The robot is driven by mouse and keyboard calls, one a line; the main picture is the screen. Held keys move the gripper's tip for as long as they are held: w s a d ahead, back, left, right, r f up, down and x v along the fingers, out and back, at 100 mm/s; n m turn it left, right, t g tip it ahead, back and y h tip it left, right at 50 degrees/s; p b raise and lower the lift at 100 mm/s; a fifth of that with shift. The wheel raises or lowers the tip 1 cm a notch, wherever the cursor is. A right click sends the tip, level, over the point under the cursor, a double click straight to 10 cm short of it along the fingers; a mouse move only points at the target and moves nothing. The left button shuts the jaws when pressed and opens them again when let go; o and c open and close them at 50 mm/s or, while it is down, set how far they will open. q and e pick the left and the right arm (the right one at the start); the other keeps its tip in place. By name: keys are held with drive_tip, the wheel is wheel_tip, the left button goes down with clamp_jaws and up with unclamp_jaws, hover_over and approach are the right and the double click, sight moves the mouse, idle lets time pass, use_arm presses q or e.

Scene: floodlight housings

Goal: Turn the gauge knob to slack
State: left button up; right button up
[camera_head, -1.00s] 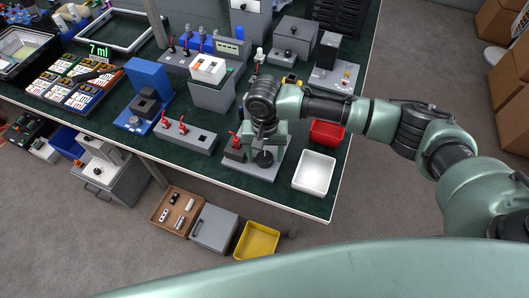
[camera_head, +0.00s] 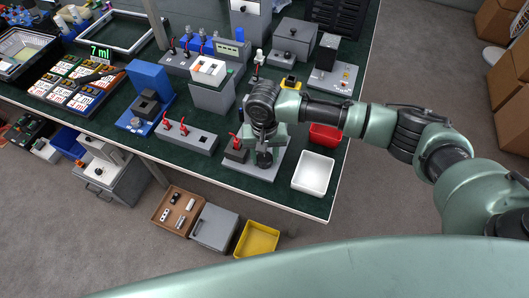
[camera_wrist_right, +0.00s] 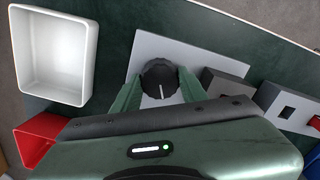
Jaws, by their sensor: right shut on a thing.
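The gauge knob (camera_wrist_right: 158,78) is round and black with a white pointer line. It sits on a light grey plate (camera_wrist_right: 146,48) near the front edge of the green table. My right gripper (camera_wrist_right: 160,88) has one finger on each side of the knob and is shut on it. In the head view, my right gripper (camera_head: 264,150) reaches down over the grey plate (camera_head: 262,173) and covers most of the knob (camera_head: 264,160). I cannot read any slack marking. My left gripper is not in view.
A dark block (camera_head: 236,151) with a red lever stands just left of the knob. A white tray (camera_head: 313,173) and a red bin (camera_head: 325,136) lie to its right. A grey switch box (camera_head: 186,137) stands further left. A yellow bin (camera_head: 257,240) is on the floor.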

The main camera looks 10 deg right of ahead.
drive_tip(key=shift+r+n+p, duration=0.25)
drive_tip(key=shift+n+p, duration=0.95)
drive_tip(key=shift+p, duration=0.05)
drive_tip(key=n+p, duration=0.2)
drive_tip(key=n, duration=0.1)
drive_tip(key=shift+n, duration=0.3)
drive_tip(key=n+p, duration=0.2)
drive_tip(key=n, duration=0.1)
drive_tip(key=shift+f+n, duration=0.1)
drive_tip(key=shift+n, duration=0.2)
drive_tip(key=n+p, duration=0.1)
drive_tip(key=n, duration=0.2)
drive_tip(key=shift+n, duration=0.3)
drive_tip(key=n+p, duration=0.1)
drive_tip(key=n, duration=0.2)
drive_tip(key=shift+n, duration=0.4)
drive_tip(key=n, duration=0.4)
drive_tip(key=shift+w, duration=0.1)
drive_tip(key=n, duration=0.5)
drive_tip(key=shift+f, duration=0.1)
drive_tip(key=n+b, duration=0.1)
drive_tip(key=n, duration=0.3)
drive_tip(key=shift+n, duration=0.3)
